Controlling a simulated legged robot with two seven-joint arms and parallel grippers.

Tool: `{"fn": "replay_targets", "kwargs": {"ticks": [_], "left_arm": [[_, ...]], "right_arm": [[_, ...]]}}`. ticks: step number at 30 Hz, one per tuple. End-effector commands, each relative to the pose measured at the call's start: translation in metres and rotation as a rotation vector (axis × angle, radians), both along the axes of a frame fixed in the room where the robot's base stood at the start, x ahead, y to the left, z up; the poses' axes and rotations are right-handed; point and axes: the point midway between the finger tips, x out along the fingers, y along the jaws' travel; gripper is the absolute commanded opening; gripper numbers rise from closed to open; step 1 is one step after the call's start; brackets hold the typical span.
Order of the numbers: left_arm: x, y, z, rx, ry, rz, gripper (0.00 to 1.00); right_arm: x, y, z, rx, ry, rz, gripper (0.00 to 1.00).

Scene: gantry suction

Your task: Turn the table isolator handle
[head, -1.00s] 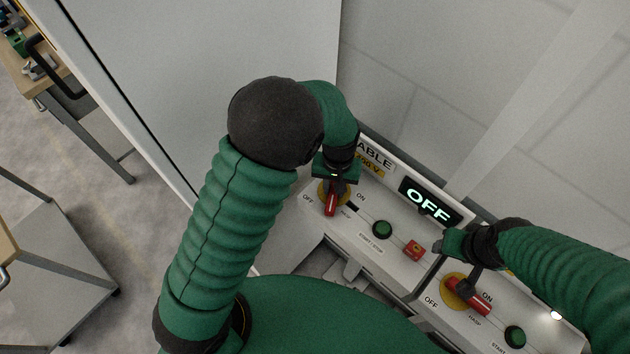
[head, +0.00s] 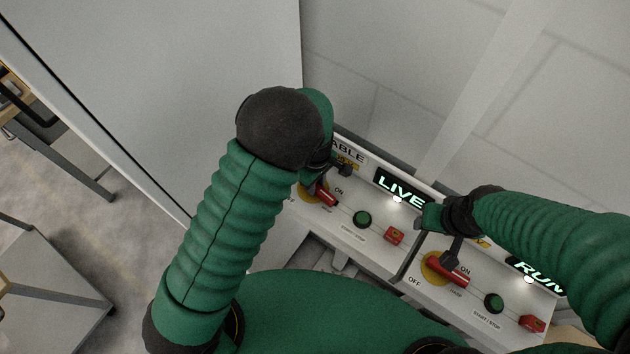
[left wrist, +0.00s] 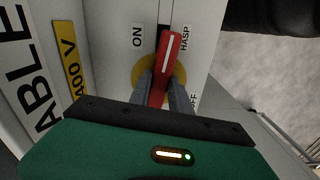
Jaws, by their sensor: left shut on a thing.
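The table isolator is a red handle (head: 326,197) on a yellow disc (head: 308,191), on a light panel at the centre of the head view. The handle slants to the lower right, in line with the handle on the neighbouring panel. A display (head: 400,188) above it reads LIVE. My left gripper (left wrist: 163,92) is shut on the red handle (left wrist: 172,54), with grey fingers on both sides of it in the left wrist view. My right gripper (head: 435,217) is over the neighbouring panel; its fingers do not show clearly.
A green button (head: 362,219) and a red button (head: 395,236) sit right of the table isolator. The neighbouring panel has its own red handle (head: 447,269) and a RUN display (head: 538,272). A tall light cabinet wall (head: 180,70) stands on the left.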

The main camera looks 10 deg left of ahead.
Motion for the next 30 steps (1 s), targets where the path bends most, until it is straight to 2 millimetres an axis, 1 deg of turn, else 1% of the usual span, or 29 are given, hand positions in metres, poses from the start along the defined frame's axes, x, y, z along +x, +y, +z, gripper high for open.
{"fn": "replay_targets", "kwargs": {"ticks": [1, 9, 26, 27, 30], "left_arm": [[0.0002, -0.0009, 0.0016, 0.000, 0.000, 0.022, 0.00], [0.0014, -0.0016, 0.0008, 0.000, -0.001, 0.125, 0.00], [0.0022, -0.0017, 0.0003, -0.002, -0.002, 0.157, 0.00], [0.0023, -0.0016, 0.0003, -0.002, -0.002, 0.157, 0.29], [0.0021, -0.0015, 0.0003, -0.002, -0.002, 0.156, 0.42]], "right_arm": [[0.0000, 0.0000, 0.0033, 0.000, 0.000, 0.000, 0.52], [0.0000, 0.0000, 0.0079, 0.000, 0.000, 0.000, 0.52], [0.0000, 0.0000, 0.0086, 0.000, 0.000, 0.000, 0.52], [0.0000, 0.0000, 0.0086, 0.000, 0.000, 0.000, 0.52], [0.0000, 0.0000, 0.0086, 0.000, 0.000, 0.000, 0.52]]}}
